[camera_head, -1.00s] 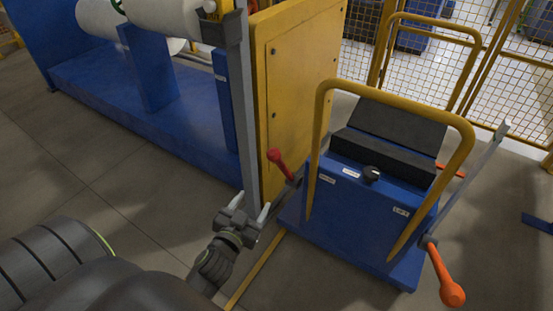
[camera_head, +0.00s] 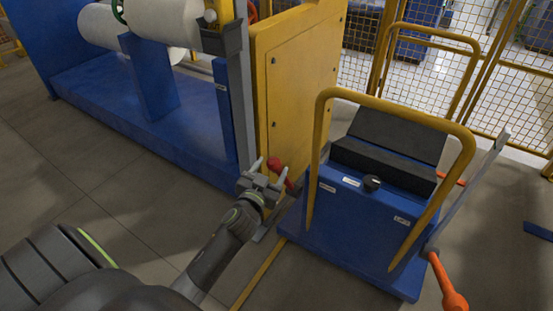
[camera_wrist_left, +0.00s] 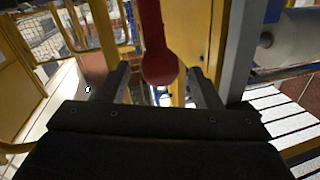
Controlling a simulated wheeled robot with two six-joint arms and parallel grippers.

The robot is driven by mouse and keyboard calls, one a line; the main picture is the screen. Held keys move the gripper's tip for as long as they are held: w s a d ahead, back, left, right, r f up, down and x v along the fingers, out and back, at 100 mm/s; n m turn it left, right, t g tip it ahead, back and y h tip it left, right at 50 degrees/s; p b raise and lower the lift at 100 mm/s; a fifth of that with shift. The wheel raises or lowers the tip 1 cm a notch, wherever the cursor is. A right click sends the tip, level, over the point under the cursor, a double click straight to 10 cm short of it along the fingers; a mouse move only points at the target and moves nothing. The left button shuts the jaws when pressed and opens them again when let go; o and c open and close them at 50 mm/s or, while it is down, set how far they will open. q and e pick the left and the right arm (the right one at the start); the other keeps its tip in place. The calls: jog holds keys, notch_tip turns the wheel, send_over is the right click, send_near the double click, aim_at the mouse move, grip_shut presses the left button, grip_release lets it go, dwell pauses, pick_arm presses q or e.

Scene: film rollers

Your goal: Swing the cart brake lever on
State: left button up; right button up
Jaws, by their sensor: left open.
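The blue cart (camera_head: 350,215) stands at centre right. A red-knobbed lever (camera_head: 277,166) is on its left side. An orange-handled lever (camera_head: 449,288) hangs at its right side. I cannot read the labels that tell which is the brake. My left gripper (camera_head: 269,169) is open at the red knob. In the left wrist view, the red knob (camera_wrist_left: 160,66) shows between the spread fingers of the left gripper (camera_wrist_left: 158,72), and I cannot tell if they touch it. The lower red lever is partly hidden by the gripper. My right gripper is out of view.
A yellow panel (camera_head: 295,75) and a grey post (camera_head: 240,110) stand close to the gripper. The cart's yellow handle frame (camera_head: 395,97) arches over it. A blue roller stand (camera_head: 110,95) is at upper left. Open floor (camera_head: 80,185) lies at left.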

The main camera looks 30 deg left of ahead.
aim_at(276, 160)
pick_arm(q)
jog(key=shift+w+a, duration=0.25)
jog(key=shift+w, duration=0.95)
jog(key=shift+w+a, duration=0.2)
jog(key=shift+w, duration=0.95)
grip_shut()
